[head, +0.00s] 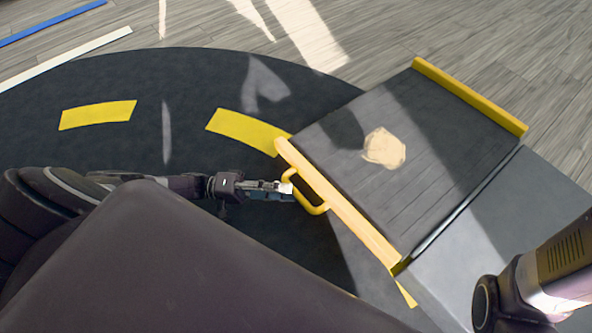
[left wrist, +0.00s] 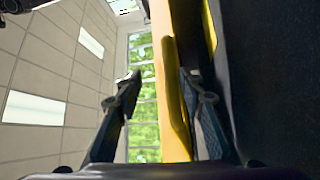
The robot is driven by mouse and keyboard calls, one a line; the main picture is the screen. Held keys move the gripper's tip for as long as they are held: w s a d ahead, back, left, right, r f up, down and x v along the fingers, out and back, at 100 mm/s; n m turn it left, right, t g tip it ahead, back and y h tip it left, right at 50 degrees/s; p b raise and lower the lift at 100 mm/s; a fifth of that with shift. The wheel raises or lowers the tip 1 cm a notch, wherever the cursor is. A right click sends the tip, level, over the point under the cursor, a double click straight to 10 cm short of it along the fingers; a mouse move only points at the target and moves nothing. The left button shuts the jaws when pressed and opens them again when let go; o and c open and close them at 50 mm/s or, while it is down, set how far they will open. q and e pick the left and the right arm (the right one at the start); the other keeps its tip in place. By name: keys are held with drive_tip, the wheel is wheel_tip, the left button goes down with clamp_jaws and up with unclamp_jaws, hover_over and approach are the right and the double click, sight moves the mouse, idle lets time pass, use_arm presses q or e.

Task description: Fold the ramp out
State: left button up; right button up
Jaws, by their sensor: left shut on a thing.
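The ramp (head: 440,170) is a dark grey panel with yellow edge strips, on the right of the head view. Its lower right side meets a smooth grey plate (head: 505,235) along a seam; I cannot tell its exact tilt. A yellow handle (head: 316,207) sticks out from its left edge. My left gripper (head: 288,188) is at this handle and shut on it. In the left wrist view, a yellow bar (left wrist: 174,95) runs between the fingers of my left gripper (left wrist: 160,88). My right gripper is not in view; only part of my right arm shows at lower right.
A dark round mat (head: 190,85) with yellow dashes (head: 98,114) lies left of the ramp. Grey wood-look floor (head: 400,30) is open beyond it. Blue (head: 50,24) and white (head: 65,58) strips cross the floor at upper left. A pale patch (head: 384,148) shows on the ramp.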

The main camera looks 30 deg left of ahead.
use_arm(q)
drive_tip(key=shift+v, duration=1.65)
